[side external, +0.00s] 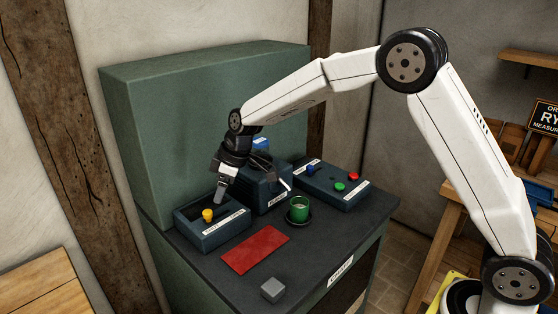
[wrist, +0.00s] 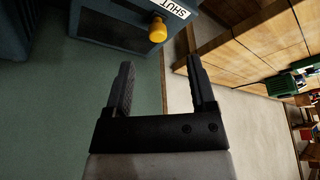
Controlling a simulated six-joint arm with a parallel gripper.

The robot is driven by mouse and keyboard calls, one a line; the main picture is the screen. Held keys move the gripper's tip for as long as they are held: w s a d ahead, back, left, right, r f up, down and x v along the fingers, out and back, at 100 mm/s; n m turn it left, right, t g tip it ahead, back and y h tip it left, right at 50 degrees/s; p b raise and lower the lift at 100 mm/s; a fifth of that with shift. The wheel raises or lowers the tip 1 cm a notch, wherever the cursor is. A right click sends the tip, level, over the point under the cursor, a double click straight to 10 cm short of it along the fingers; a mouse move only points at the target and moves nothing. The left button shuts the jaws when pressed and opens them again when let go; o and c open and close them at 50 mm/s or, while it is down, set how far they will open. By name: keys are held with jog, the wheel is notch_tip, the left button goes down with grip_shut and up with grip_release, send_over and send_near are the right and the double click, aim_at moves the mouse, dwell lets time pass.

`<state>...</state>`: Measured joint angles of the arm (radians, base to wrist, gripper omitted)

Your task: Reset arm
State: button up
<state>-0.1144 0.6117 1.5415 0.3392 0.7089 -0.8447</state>
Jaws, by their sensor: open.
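My gripper (side external: 221,190) is open and points down over the left blue box (side external: 228,234) on the dark worktop. A yellow knob (side external: 208,215) stands up from that box, just left of and in front of the fingertips. In the wrist view my two fingers (wrist: 163,80) are spread with nothing between them. The yellow knob also shows there (wrist: 157,30), beyond the fingertips and apart from them, beside a white label reading "SHUT" (wrist: 171,8). The label on the box is too small to read in the side view.
Behind are a middle blue box (side external: 262,191) and a right box (side external: 333,187) with blue, green and red buttons. A green panel (side external: 190,120) stands at the back.

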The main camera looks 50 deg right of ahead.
jog(key=s+d+f+m+h, duration=0.1)
jog(key=s+d+m, duration=0.3)
jog(key=s, duration=0.9)
jog(key=s+d+f+m+h, duration=0.2)
jog(key=s+d, duration=0.4)
jog(key=s, duration=0.8)
jog(key=shift+f+m+g, duration=0.3)
jog(key=shift+f+m, duration=0.2)
jog(key=shift+m, duration=0.7)
